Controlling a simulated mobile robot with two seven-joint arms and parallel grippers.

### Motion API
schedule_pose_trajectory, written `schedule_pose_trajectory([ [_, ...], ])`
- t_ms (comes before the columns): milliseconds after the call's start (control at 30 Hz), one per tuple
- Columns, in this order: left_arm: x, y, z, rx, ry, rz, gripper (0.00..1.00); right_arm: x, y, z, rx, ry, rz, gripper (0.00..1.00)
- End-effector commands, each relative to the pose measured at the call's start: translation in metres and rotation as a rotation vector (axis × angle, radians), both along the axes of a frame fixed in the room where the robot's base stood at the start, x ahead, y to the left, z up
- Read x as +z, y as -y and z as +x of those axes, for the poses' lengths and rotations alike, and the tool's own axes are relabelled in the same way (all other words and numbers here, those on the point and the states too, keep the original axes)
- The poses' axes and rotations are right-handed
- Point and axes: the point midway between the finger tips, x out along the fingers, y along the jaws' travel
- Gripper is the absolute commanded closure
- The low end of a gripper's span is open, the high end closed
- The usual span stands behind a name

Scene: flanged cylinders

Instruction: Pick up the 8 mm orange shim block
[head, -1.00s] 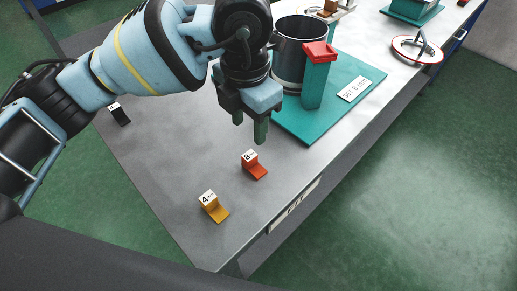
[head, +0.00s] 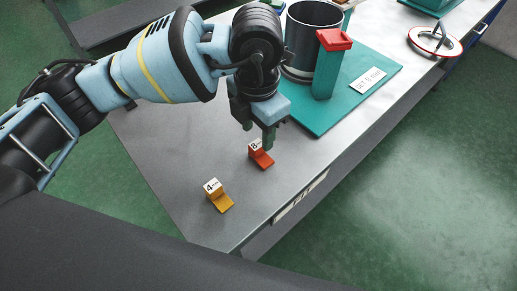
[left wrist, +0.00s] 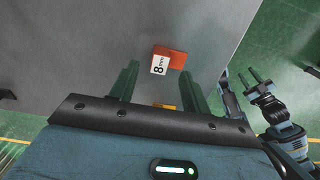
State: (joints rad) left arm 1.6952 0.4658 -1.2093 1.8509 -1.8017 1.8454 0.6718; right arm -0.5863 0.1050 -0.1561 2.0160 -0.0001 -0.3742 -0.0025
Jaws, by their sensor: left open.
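The orange-red shim block (head: 263,159) with a white top marked 8 lies on the grey table near its front edge. In the left wrist view the block (left wrist: 174,60) shows ahead of and between the fingers, its 8 label readable. My left gripper (head: 258,135) is open and points down just above and behind the block. Its fingers also show in the left wrist view (left wrist: 158,82), apart with nothing held between them. One fingertip overlaps the block's label in the head view. My right gripper (left wrist: 262,82) shows at the right of the left wrist view, away from the table, its two fingers apart.
A yellow block (head: 219,198) marked 4 lies nearer the table corner. A teal base plate (head: 345,107) carries a dark cylinder (head: 309,42) and a teal post with a red top (head: 328,70). A red-rimmed ring (head: 435,42) lies farther right.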

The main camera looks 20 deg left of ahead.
Motion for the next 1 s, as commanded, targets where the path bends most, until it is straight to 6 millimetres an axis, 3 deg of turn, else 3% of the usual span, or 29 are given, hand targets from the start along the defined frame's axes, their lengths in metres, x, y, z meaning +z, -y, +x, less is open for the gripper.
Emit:
schedule_pose_trajectory([
  [200, -0.031, -0.001, -0.002, 0.001, -0.001, 0.0, 0.53, 0.002, 0.0, 0.002, 0.001, 0.004, 0.0, 0.64],
  [467, -0.036, -0.001, -0.002, 0.0, 0.001, -0.002, 0.53, 0.003, 0.0, 0.002, 0.0, 0.006, 0.0, 0.64],
  [833, -0.035, -0.001, -0.002, 0.0, 0.001, -0.002, 0.99, 0.004, 0.0, 0.004, -0.001, 0.01, 0.0, 0.64],
  [1000, -0.035, -0.001, -0.002, 0.0, 0.001, -0.002, 1.0, 0.004, 0.0, 0.004, -0.001, 0.01, 0.0, 0.64],
])
